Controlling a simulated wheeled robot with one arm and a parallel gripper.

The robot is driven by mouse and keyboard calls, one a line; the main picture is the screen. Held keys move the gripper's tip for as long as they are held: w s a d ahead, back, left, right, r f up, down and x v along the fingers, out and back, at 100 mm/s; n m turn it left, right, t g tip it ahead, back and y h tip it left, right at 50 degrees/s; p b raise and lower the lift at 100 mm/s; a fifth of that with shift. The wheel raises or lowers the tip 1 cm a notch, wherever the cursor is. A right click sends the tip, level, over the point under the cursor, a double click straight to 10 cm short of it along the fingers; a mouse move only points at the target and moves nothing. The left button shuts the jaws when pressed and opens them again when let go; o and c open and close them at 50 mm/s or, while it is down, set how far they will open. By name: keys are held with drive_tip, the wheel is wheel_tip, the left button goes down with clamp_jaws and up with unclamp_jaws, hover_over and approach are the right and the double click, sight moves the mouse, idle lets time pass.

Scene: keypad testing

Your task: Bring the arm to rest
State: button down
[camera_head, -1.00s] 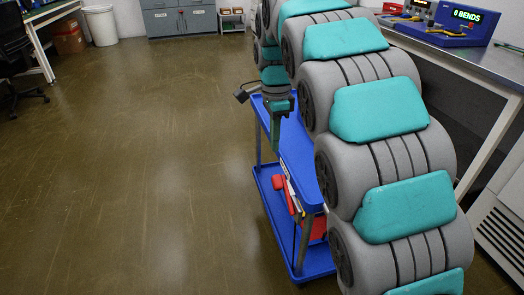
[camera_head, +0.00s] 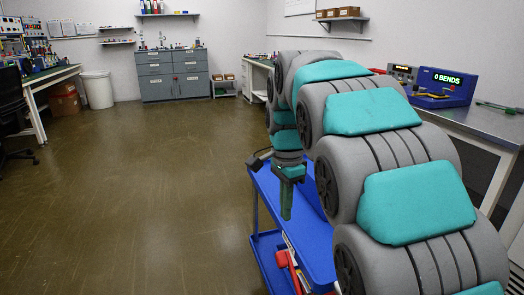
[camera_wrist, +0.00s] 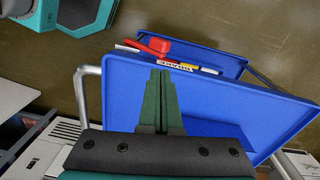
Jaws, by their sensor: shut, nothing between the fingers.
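My gripper (camera_head: 287,205) points down over the blue cart (camera_head: 316,235) in the head view. In the wrist view its green fingers (camera_wrist: 161,82) lie together, shut and empty, above the cart's blue top shelf (camera_wrist: 200,97). My grey and teal arm fills the right side of the head view, folded over with its wrist hanging down, and hides part of the cart and bench.
A metal bench (camera_head: 470,122) on the right holds a blue tester (camera_head: 443,88) reading "0 BENDS". Grey cabinets (camera_head: 172,75) and a white bin (camera_head: 97,90) stand at the back. The floor at left is open.

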drive_tip(key=s+d+f+n, duration=0.2)
drive_tip(key=s+f+n, duration=0.2)
drive_tip(key=s, duration=0.6)
drive_tip(key=s+d+f+n+g, duration=0.1)
drive_tip(key=s+d+f+n, duration=0.2)
drive_tip(key=s, duration=0.8)
drive_tip(key=s+d+f+n, duration=0.3)
drive_tip(key=s+f+n, duration=0.2)
drive_tip(key=s, duration=0.6)
drive_tip(key=shift+s+d+f+n, duration=0.15)
drive_tip(key=shift+n, duration=0.45)
